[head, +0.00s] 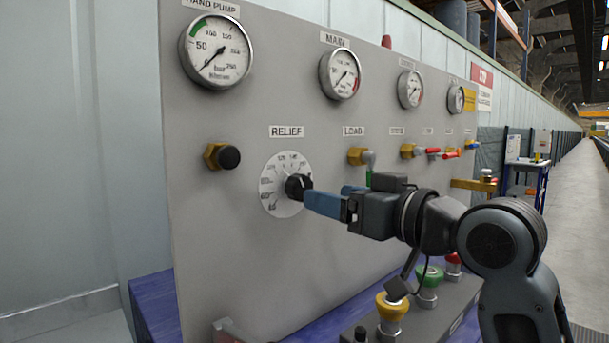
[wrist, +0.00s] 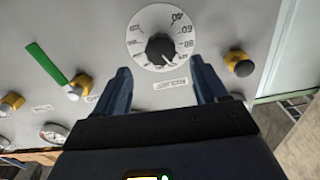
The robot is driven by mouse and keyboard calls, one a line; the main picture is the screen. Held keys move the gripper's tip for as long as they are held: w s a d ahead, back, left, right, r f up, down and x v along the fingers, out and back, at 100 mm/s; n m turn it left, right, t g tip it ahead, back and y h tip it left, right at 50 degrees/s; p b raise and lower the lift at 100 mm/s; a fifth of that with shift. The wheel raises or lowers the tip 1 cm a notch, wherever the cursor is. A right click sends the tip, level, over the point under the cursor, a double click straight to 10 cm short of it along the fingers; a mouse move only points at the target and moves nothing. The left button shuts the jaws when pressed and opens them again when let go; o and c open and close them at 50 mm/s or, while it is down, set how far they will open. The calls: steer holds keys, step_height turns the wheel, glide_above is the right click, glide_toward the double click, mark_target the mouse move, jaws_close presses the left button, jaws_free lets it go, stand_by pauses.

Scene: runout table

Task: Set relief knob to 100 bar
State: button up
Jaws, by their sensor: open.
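The relief knob (head: 298,187) is a small black knob on a round white dial (head: 271,191) with printed numbers, under a RELIEF label on the grey panel. In the wrist view the knob (wrist: 160,47) sits at the centre of its dial (wrist: 136,40), and the numbers 40, 60 and 80 can be read there. I cannot tell exactly which mark the knob's pointer meets. My gripper (head: 312,196) has blue fingers and reaches the knob from the right. In the wrist view my gripper (wrist: 163,80) is open, its fingers apart with the knob beyond and between them; contact cannot be told.
The hand pump gauge (head: 216,51) and the main gauge (head: 340,74) are above. A brass fitting with a black cap (head: 229,157) is left of the dial. The load valve (head: 358,156) with a green lever is to the right.

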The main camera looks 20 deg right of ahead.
mark_target(299, 187)
steer(key=shift+w+a+m+p, duration=0.2)
steer(key=shift+w+a+m, duration=0.3)
steer(key=shift+w, duration=0.7)
steer(key=shift+w+a+m+p, duration=0.2)
steer(key=shift+w+a+m, duration=0.25)
steer(key=shift+w, duration=0.8)
steer(key=shift+w+a+m+p, duration=0.25)
steer(key=shift+w+m, duration=0.4)
steer(key=shift+w, duration=0.55)
steer(key=shift+c, duration=0.4)
steer(key=c, duration=1)
